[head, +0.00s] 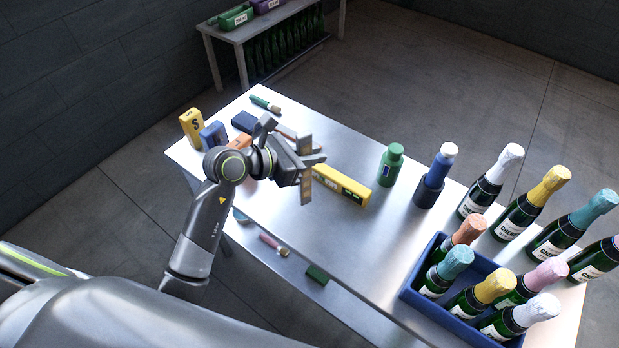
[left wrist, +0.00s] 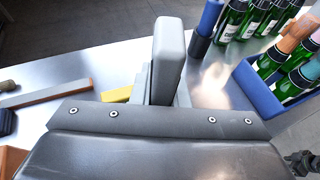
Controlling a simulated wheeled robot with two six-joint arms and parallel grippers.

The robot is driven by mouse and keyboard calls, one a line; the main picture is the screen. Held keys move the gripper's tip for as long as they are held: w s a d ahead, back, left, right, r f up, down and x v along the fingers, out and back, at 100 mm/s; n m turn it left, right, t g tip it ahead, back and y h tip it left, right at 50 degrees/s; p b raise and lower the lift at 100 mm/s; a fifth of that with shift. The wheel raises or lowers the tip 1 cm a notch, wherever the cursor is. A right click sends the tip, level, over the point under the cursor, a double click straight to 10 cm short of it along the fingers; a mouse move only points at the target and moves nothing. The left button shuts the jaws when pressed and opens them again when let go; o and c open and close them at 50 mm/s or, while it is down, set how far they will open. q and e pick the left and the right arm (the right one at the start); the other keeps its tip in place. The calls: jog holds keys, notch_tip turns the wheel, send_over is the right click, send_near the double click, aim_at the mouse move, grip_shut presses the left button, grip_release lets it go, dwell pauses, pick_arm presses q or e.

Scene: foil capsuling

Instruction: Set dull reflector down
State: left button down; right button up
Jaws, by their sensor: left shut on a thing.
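The yellow level (head: 342,185) lies on the table (head: 350,235). Several foil-topped bottles and a blue crate (head: 420,303) fill the right end. Blocks and tools lie left.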

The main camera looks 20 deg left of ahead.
pick_arm(q)
notch_tip(320, 180, down, 5)
jog(key=shift+w+f, duration=0.1)
jog(key=shift+f, duration=0.05)
pick_arm(e)
jog(key=shift+w+r, duration=0.25)
jog(key=shift+w, duration=0.6)
pick_arm(q)
jog(key=shift+f, duration=0.1)
pick_arm(e)
jog(key=shift+f, duration=0.1)
pick_arm(q)
jog(key=c, duration=1.4)
grip_release()
pick_arm(e)
jog(key=shift+s+a, duration=0.15)
jog(key=shift+a, duration=0.05)
